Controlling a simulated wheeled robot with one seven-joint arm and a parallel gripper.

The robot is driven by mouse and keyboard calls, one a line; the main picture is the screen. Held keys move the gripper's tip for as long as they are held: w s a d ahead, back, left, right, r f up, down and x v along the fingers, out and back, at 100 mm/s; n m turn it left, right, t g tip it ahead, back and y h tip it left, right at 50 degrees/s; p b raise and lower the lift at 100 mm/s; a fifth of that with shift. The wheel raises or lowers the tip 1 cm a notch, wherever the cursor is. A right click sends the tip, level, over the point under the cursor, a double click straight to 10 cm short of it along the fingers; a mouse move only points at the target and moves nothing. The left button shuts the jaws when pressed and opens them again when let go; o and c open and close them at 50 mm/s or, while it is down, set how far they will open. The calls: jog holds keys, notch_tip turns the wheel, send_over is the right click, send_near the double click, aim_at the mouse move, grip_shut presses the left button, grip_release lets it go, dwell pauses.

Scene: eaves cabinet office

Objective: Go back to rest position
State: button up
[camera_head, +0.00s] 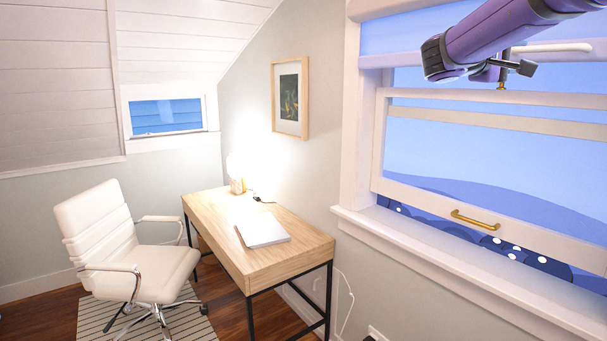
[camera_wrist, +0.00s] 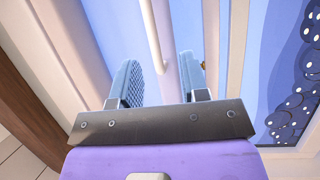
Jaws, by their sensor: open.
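My gripper (camera_wrist: 158,62) is open in the wrist view, with its two grey fingers apart. A thin white bar (camera_wrist: 153,38) shows in the gap between the fingers, beyond the tips. I cannot tell how far it is from them. In the head view my gripper (camera_head: 524,67) is small and partly hidden by my purple arm at the top right, in front of the window (camera_head: 480,150). The white bar (camera_head: 555,47) runs just above it there. Nothing is seen held.
The lower sash (camera_head: 500,97) has a brass handle (camera_head: 475,219) and stands raised above the sill (camera_head: 450,255). A wooden desk (camera_head: 275,262) bears a laptop (camera_head: 263,232) and a lit lamp (camera_head: 236,172). A white chair (camera_head: 100,225) stands left. A framed picture (camera_head: 289,97) hangs above.

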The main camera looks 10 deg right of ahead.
jog(key=s+a+f+y, duration=0.1)
jog(key=s+f+y, duration=0.4)
jog(key=s+f, duration=0.3)
jog(key=s+a+f+t+y, duration=0.2)
jog(key=s+a+f+y, duration=1.1)
jog(key=s+a+f, duration=0.5)
jog(key=s, duration=0.3)
jog(key=shift+m+t+y, duration=0.4)
